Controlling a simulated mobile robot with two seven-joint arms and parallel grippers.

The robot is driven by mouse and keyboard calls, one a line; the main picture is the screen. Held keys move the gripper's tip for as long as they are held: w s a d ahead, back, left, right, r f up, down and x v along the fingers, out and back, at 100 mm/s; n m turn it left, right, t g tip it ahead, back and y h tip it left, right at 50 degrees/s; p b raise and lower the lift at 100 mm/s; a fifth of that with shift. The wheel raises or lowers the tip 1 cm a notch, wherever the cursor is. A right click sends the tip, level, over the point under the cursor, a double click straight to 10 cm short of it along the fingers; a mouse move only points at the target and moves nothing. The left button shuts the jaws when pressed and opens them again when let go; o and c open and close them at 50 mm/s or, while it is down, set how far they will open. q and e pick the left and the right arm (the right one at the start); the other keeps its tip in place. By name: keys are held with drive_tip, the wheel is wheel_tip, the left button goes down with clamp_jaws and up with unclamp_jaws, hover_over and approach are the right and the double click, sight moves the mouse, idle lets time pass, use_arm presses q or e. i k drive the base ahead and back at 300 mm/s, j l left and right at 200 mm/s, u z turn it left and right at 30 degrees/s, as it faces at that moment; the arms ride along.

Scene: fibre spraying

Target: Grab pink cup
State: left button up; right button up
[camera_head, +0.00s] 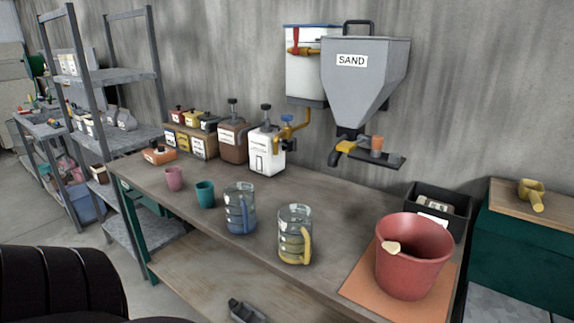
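The pink cup (174,179) stands upright near the far left end of the workbench (335,205). A teal cup (205,194) stands just to its right, apart from it. Nothing covers the pink cup. Neither my left nor my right gripper is in view.
A blue-handled jug (240,208) and a yellow-handled jug (295,234) stand further right. A red bucket (412,262) sits on an orange mat (355,291). Shelves (115,75) stand left. A small dark object (247,311) lies low in front.

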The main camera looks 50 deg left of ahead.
sight(173, 174)
drive_tip(key=u, duration=2.4)
drive_tip(key=i+z, duration=0.1)
drive_tip(key=z, duration=0.4)
drive_tip(key=i+j+z, duration=0.1)
drive_tip(key=z, duration=0.4)
drive_tip(key=i+j+z, duration=0.25)
drive_tip(key=j, duration=0.15)
drive_tip(key=j+z, duration=0.25)
drive_tip(key=j, duration=0.15)
drive_tip(key=i+j+z, duration=0.1)
drive_tip(key=j, duration=0.3)
drive_tip(key=i+j+z, duration=0.1)
drive_tip(key=j, duration=0.35)
